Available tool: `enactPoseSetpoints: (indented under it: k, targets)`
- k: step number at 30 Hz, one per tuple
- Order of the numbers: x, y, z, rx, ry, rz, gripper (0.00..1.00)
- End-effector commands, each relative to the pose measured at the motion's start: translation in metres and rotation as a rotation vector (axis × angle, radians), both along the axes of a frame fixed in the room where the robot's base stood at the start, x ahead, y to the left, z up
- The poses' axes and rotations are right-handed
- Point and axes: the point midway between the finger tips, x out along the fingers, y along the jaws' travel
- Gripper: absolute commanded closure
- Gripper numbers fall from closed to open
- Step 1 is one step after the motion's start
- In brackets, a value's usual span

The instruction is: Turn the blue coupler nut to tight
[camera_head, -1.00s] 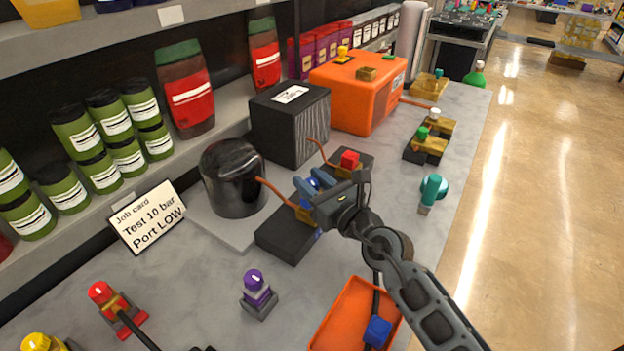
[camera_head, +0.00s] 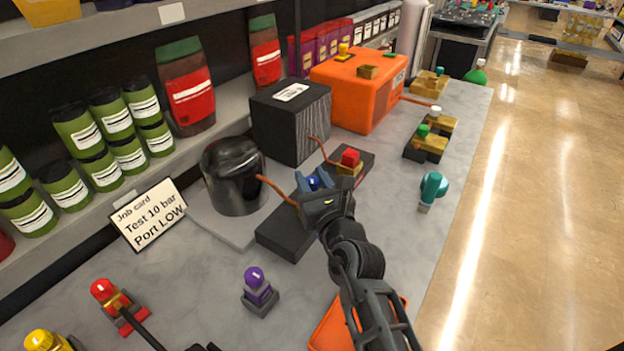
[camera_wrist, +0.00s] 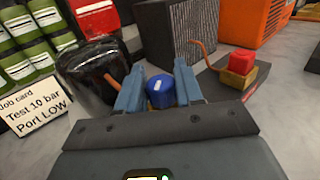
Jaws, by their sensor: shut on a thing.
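The blue coupler nut (camera_wrist: 160,91) sits between the two blue-grey fingers of my gripper (camera_wrist: 158,88) in the wrist view. In the head view, a bit of the blue nut (camera_head: 313,183) shows between the fingertips of my gripper (camera_head: 312,185). My gripper is shut on the nut, above a dark block (camera_head: 283,238) on the bench. The fitting under the nut is mostly hidden by my gripper. I cannot tell from these views how tight the nut is.
A red knob (camera_head: 350,157) on a brass fitting stands close behind my gripper. A black pot (camera_head: 232,178) is to the left, with a job card (camera_head: 148,215) reading "Test 10 bar Port LOW". A teal valve (camera_head: 432,188) and an orange tray (camera_head: 330,330) lie to the right and front.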

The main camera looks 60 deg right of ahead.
Motion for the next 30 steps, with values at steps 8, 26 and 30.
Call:
enactPoseSetpoints:
  k: [8,26,30]
  targets:
    - [-0.0008,-0.0006,-0.0025,0.006,0.003,-0.090,0.94]
    - [0.0001,-0.0001,-0.0029,0.008,0.003,-0.330,0.94]
    - [0.0004,0.0004,-0.0029,0.009,0.003,-0.399,0.94]
